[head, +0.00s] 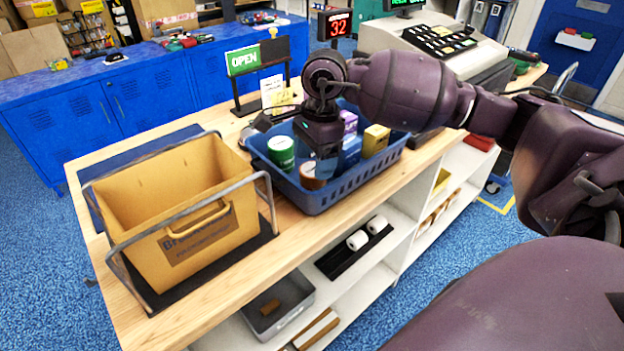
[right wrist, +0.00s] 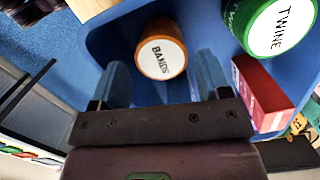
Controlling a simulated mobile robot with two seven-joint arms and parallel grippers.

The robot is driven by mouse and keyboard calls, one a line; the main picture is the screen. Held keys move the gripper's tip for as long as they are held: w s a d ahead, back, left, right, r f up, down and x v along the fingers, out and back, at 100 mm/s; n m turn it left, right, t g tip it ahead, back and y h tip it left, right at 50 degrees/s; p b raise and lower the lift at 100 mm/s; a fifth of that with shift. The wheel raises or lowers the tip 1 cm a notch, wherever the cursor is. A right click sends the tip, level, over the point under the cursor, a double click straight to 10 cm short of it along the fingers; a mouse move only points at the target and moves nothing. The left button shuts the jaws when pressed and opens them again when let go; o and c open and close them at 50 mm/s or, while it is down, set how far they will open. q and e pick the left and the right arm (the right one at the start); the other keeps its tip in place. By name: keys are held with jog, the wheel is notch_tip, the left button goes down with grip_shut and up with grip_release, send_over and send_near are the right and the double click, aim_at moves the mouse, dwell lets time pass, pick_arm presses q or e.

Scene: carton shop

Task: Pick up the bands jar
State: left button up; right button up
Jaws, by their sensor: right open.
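The bands jar (right wrist: 160,50) has an orange body and a white lid lettered BANDS. It stands in the blue tray (head: 340,196), and in the head view the jar (head: 311,183) shows near the tray's front left corner, partly hidden by my right gripper. My right gripper (head: 318,168) is open above the tray and points down. In the right wrist view its two blue fingers (right wrist: 163,68) are apart, with the jar showing between and just beyond their tips. Nothing is held. My left gripper is not in view.
A green twine jar (head: 281,152) stands left of the bands jar. Yellow and blue boxes (head: 376,138) fill the tray's right side; a red box (right wrist: 262,95) shows in the wrist view. A yellow bin (head: 195,245) in a metal frame stands left, and a cash register (head: 440,45) behind.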

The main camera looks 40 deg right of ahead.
jog(key=shift+f, duration=2.7)
jog(key=c, duration=0.7)
